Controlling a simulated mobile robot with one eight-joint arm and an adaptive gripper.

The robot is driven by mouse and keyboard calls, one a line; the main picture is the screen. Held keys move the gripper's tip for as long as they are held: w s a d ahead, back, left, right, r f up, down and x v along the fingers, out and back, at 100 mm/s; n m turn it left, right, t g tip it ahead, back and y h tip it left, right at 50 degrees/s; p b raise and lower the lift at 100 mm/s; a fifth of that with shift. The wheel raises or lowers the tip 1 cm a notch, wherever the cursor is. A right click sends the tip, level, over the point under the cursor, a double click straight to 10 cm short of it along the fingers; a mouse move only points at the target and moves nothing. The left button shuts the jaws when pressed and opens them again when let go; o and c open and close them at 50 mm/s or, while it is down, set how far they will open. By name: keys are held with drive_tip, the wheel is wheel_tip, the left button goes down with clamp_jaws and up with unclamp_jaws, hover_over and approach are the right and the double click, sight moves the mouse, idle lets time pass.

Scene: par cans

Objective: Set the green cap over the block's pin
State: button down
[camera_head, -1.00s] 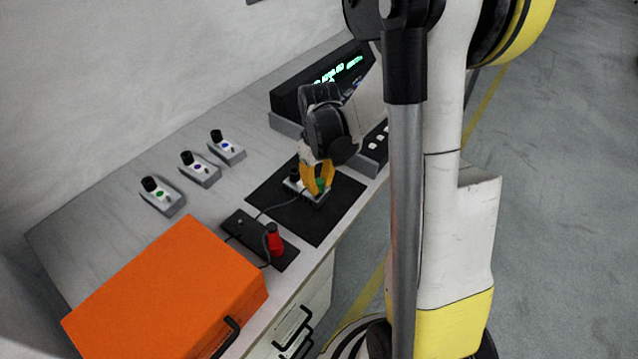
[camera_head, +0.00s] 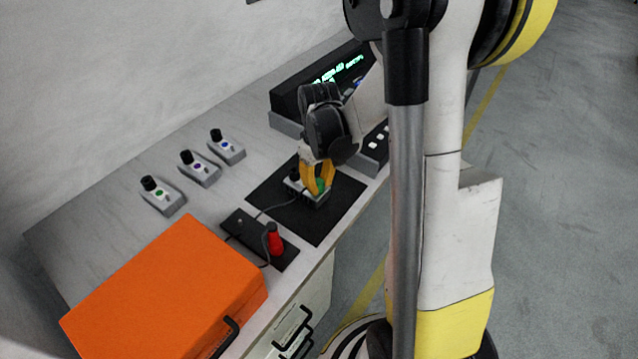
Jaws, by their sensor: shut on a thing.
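The green cap (camera_head: 320,186) is between the yellow fingers of my gripper (camera_head: 318,188), which is shut on it. The cap is at the right part of a small grey block (camera_head: 296,187) on the black mat (camera_head: 322,226). The block also carries a black knob (camera_head: 294,174) at its left. The pin is hidden by the fingers and cap, so I cannot tell whether the cap is around it or just above it.
Several similar small blocks, such as this one (camera_head: 162,196), stand on the table at left. A black plate with a red plug (camera_head: 274,240), an orange case (camera_head: 165,290) and a display console (camera_head: 320,82) surround the mat. A cable crosses the mat.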

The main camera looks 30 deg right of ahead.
drive_tip(key=shift+f, duration=0.15)
drive_tip(key=c, duration=1.2)
unclamp_jaws()
drive_tip(key=shift+c, duration=0.2)
wheel_tip(320, 180, up, 12)
drive_tip(key=s+a+r+m+t, duration=0.1)
drive_tip(key=s+a+r+t, duration=0.1)
drive_tip(key=s+a, duration=0.3)
drive_tip(key=s+a+r+t, duration=0.3)
drive_tip(key=s+a+t, duration=0.2)
drive_tip(key=a, duration=0.3)
drive_tip(key=shift+s+a+r+m, duration=0.15)
drive_tip(key=shift+s+a+m, duration=0.1)
drive_tip(key=shift+s+m, duration=0.15)
